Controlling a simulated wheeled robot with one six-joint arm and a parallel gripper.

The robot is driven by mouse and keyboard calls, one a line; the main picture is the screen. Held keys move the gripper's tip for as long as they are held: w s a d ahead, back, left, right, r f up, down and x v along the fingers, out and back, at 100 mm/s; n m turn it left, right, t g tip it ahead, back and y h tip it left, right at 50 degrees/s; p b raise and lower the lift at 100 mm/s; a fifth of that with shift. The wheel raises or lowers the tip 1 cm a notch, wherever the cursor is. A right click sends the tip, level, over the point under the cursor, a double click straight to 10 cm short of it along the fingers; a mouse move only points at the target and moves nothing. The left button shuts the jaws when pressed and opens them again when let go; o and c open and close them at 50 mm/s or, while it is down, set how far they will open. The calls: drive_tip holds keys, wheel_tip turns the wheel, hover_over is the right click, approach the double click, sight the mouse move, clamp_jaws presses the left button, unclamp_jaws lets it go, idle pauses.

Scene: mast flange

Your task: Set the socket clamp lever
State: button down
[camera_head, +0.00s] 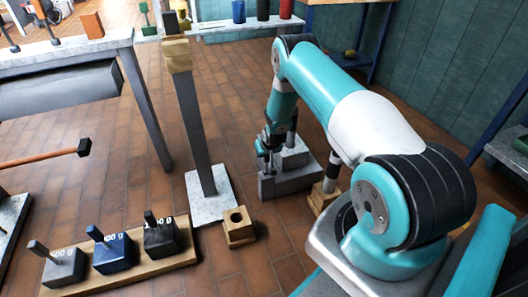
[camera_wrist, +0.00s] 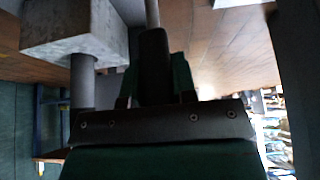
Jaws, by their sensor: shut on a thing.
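My gripper (camera_head: 268,146) reaches down at a low grey stepped block (camera_head: 287,181) on the tiled floor, which looks like the socket base. In the wrist view my gripper (camera_wrist: 153,62) is shut on a thin pale rod, the clamp lever (camera_wrist: 152,13), which sticks out beyond the fingertips. A pale grey block (camera_wrist: 75,38) with a round grey post (camera_wrist: 84,82) shows beside the fingers there. In the head view the lever is too small to tell apart from my fingers, and its angle is unclear.
A tall grey post (camera_head: 194,130) on a pale plate (camera_head: 207,205) stands left of the block. A wooden block with a hole (camera_head: 239,226) is nearer. Several weights stand on a wooden board (camera_head: 135,272) at front left. A workbench (camera_head: 60,52) is at far left.

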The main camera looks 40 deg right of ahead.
drive_tip(key=c, duration=0.9)
unclamp_jaws()
drive_tip(key=p+v, duration=0.6)
drive_tip(key=v, duration=1.1)
drive_tip(key=shift+s+r+p, duration=0.1)
drive_tip(key=shift+r+p, duration=0.1)
drive_tip(key=shift+p, duration=0.15)
